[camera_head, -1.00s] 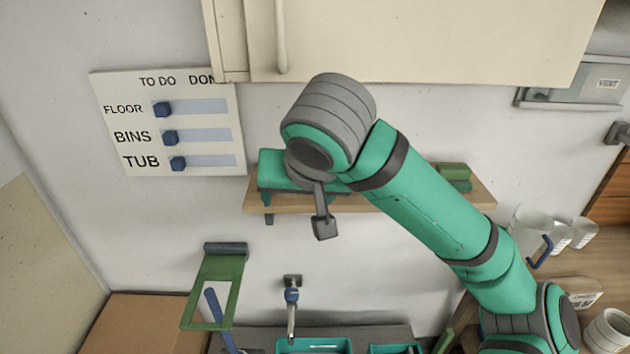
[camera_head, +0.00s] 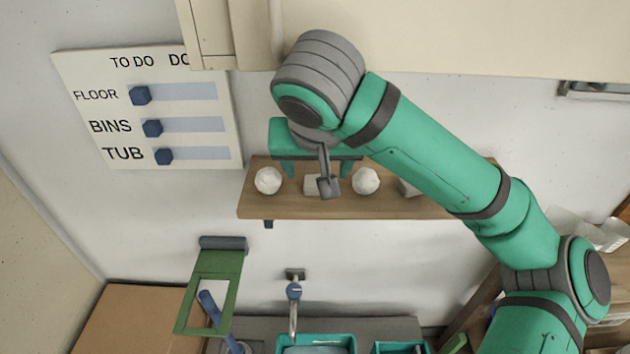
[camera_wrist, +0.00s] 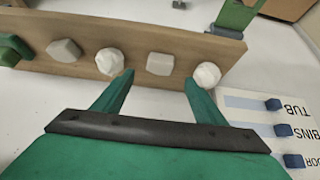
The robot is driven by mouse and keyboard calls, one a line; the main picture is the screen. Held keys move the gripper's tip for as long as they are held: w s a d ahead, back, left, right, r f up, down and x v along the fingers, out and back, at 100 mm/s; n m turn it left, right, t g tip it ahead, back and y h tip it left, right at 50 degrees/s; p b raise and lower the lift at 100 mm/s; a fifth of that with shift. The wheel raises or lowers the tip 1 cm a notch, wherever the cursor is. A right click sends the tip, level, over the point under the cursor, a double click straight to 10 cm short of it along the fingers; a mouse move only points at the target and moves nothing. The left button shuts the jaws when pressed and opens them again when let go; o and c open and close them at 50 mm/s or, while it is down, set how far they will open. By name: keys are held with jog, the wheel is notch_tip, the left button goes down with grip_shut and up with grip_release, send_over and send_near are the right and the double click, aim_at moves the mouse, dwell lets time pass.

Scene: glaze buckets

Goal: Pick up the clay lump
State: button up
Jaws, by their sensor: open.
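Several pale lumps sit in a row on a wooden shelf (camera_head: 400,209); I cannot tell which is the task's clay lump. In the head view, a rounded one (camera_head: 268,180) is at left, a flatter block (camera_head: 311,187) beside it, then another rounded one (camera_head: 366,180). The wrist view shows the row reversed, with the block (camera_wrist: 160,63) between the rounded lumps (camera_wrist: 207,74) and (camera_wrist: 110,61). My gripper (camera_head: 318,172) is open and empty, its fingers pointing at the shelf; in the wrist view (camera_wrist: 159,79) the block appears between the fingertips. Contact is not visible.
Another pale block (camera_wrist: 64,50) and a green object (camera_wrist: 14,50) are farther along the shelf. A cream cupboard (camera_head: 450,35) hangs close above my arm. A board with blue sliders (camera_head: 150,110) is on the wall at left. A tap (camera_head: 293,300) stands below.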

jog(key=shift+w+d+f, duration=0.15)
jog(key=shift+f, duration=0.3)
jog(key=shift+w+d+f, duration=0.15)
jog(key=shift+f, duration=0.25)
jog(key=shift+a+x, duration=0.2)
jog(key=shift+x, duration=2.4)
jog(key=shift+w+r, duration=0.1)
jog(key=c, duration=1.1)
